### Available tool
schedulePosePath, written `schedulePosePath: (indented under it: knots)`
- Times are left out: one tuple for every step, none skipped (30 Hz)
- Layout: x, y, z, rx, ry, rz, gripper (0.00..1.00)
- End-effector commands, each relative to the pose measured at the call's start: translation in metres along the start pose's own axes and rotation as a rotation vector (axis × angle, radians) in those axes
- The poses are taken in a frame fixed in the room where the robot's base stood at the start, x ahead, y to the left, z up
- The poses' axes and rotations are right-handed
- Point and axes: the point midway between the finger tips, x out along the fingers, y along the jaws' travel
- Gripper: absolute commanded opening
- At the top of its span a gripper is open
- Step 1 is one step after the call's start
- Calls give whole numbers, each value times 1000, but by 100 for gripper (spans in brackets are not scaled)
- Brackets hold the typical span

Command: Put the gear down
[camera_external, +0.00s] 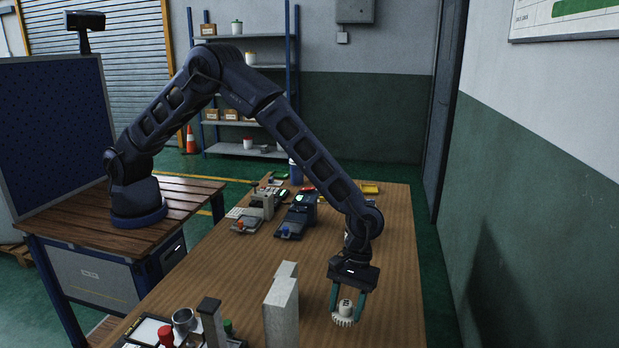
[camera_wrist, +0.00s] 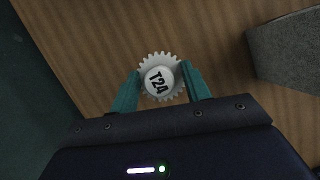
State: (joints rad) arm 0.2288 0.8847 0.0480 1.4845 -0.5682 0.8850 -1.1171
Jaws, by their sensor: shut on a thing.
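The white gear (camera_external: 344,315) has a toothed rim and a raised round hub. In the wrist view the gear (camera_wrist: 160,78) shows "T24" on its hub. My gripper (camera_external: 347,308) points down at the near right part of the wooden table (camera_external: 390,250). Its two teal fingers, also in the wrist view (camera_wrist: 160,88), are shut on the gear from both sides. The gear is at or just above the table top; I cannot tell if it touches. Its underside is hidden.
Grey upright blocks (camera_external: 281,308) stand left of the gripper; one shows in the wrist view (camera_wrist: 290,52). A metal cup (camera_external: 184,320) and a red-capped item (camera_external: 166,336) are at the front left. Small machines (camera_external: 295,216) stand farther back. The table around the gear is clear.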

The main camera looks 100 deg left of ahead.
Motion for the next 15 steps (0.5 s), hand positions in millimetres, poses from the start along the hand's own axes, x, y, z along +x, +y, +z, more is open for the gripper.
schedulePosePath:
  knots:
    - [1,0,-1,0,0,1,24]
    - [3,0,-1,0,0,1,24]
    - [5,0,-2,0,0,1,24]
    - [7,0,-3,0,0,1,24]
    - [10,0,-4,-1,0,0,24]
    - [15,0,-6,-1,0,0,24]
    - [19,0,-8,-1,0,-1,24]
    - [23,0,-10,-1,0,-2,24]
    - [28,0,-12,0,0,-2,24]
    - [32,0,-14,0,0,-1,24]
    - [35,0,-15,0,0,0,24]
    - [38,0,-16,0,1,0,24]
    - [40,0,-17,0,1,0,24]
    - [41,0,-17,0,1,1,24]
    - [41,0,-17,0,1,1,24]
